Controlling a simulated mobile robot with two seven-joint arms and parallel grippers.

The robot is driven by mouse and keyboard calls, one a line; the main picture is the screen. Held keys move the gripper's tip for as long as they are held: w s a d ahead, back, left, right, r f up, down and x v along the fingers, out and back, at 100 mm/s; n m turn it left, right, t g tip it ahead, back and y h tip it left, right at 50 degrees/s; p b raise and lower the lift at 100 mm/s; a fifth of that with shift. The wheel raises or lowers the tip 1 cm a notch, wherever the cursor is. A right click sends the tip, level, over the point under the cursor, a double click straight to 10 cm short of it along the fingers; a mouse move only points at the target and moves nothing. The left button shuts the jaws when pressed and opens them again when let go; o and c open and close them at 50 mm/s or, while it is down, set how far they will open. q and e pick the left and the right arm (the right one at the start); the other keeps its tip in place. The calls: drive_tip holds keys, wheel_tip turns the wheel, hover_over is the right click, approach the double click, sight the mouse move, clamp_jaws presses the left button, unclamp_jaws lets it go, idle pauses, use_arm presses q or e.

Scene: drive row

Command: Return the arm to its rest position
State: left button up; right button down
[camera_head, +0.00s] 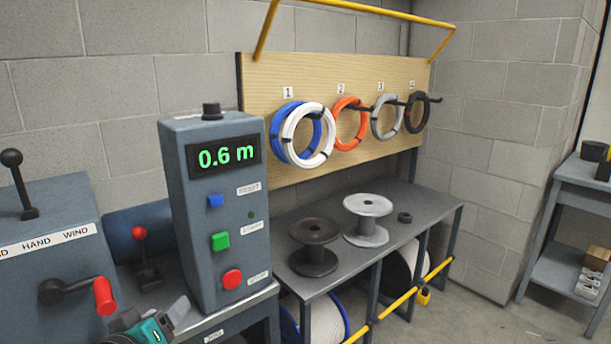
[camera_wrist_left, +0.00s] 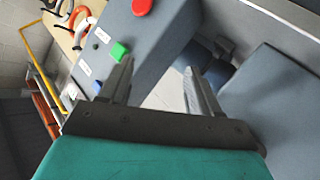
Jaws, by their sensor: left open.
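My left gripper (camera_head: 165,322) is at the bottom left of the head view, in front of the foot of the grey control box (camera_head: 179,200). In the left wrist view its two fingers (camera_wrist_left: 158,85) stand apart with nothing between them. The left finger overlaps the box's face near the green button (camera_wrist_left: 119,51); I cannot tell whether it touches. The box's display reads 0.6 m (camera_head: 228,154). Blue, green and red buttons run down its front. My right gripper is not in view.
A hand-wind unit (camera_head: 45,260) with a red-handled crank (camera_head: 103,296) stands left of my gripper. A red-knobbed lever (camera_head: 140,245) rises behind. Right of the box, a bench (camera_head: 400,208) carries a black spool (camera_head: 314,245) and a grey spool (camera_head: 367,218). Cable coils (camera_head: 350,122) hang above.

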use_arm(q)
drive_tip(key=s+d+f+m+g, duration=0.2)
drive_tip(key=s+f+g, duration=0.2)
drive_tip(key=s, duration=0.5)
drive_tip(key=s+d+f+m+g, duration=0.1)
drive_tip(key=s+f+m+g, duration=0.25)
drive_tip(key=s, duration=0.55)
drive_tip(key=s+d+f+m+g, duration=0.15)
drive_tip(key=s+f+g, duration=0.25)
drive_tip(key=s, duration=0.5)
drive_tip(key=w+d+f+t+h, duration=0.1)
drive_tip(key=w+d+f+t, duration=0.2)
drive_tip(key=w+f+t, duration=0.4)
wheel_tip(320, 180, down, 2)
drive_tip(key=shift+w+f+t, duration=0.15)
drive_tip(key=shift+w+t, duration=0.2)
drive_tip(key=shift+w, duration=0.05)
